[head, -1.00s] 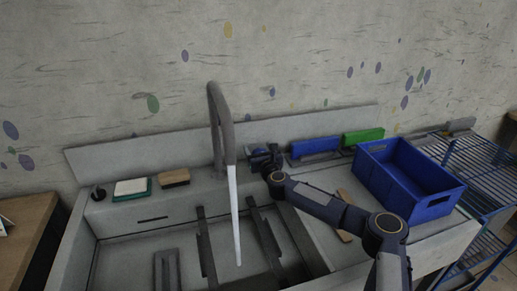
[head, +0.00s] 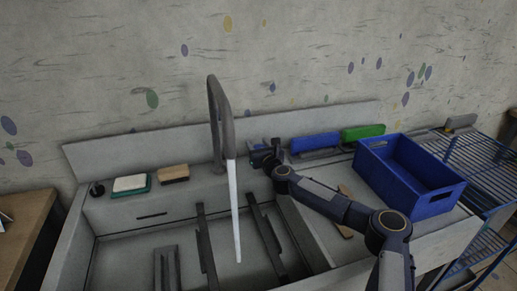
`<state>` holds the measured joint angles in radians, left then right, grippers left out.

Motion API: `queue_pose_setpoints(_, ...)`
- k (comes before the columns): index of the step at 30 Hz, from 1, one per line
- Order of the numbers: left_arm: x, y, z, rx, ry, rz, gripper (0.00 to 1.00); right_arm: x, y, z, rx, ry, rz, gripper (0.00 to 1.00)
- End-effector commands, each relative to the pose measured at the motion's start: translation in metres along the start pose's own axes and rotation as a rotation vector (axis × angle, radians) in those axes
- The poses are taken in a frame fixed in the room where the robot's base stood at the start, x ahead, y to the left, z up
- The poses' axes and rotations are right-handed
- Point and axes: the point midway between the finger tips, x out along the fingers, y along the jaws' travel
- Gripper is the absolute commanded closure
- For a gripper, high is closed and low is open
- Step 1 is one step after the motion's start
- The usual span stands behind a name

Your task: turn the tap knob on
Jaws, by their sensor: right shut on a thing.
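The tap is a tall grey gooseneck (head: 215,120) at the back of the sink (head: 130,250), and a pale stream of water (head: 234,210) falls from its spout. My right gripper (head: 259,157) is at the right of the tap's base, at the back ledge. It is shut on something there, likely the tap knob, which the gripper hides. My left gripper is not in view.
A blue crate (head: 428,205) stands on the counter at the right. Blue (head: 315,142) and green (head: 363,132) blocks lie behind. A blue wire rack (head: 485,160) stands at far right.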

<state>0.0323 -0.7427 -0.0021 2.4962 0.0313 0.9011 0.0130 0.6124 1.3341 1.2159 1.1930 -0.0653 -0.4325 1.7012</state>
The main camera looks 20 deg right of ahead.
Motion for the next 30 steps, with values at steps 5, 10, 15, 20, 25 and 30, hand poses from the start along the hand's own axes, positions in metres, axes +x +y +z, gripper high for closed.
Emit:
queue_pose_setpoints(5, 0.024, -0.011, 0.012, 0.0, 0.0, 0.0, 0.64, 0.0, 0.0, -0.005, 0.0, -0.004, 0.112, 0.75)
queue_pose_setpoints(10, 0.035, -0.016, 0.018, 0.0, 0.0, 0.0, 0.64, 0.0, 0.002, -0.002, 0.0, -0.004, 0.255, 0.75)
queue_pose_setpoints(15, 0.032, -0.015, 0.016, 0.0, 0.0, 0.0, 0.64, -0.001, 0.005, 0.002, -0.001, -0.003, 0.398, 0.75)
queue_pose_setpoints(20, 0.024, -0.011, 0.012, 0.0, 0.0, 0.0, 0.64, -0.001, 0.007, 0.004, -0.001, -0.002, 0.518, 0.75)
queue_pose_setpoints(25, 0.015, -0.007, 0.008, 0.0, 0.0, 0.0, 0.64, -0.002, 0.009, 0.004, -0.003, -0.003, 0.618, 0.75)
queue_pose_setpoints(30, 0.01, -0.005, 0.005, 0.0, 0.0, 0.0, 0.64, -0.003, 0.011, 0.003, -0.003, -0.002, 0.683, 0.75)
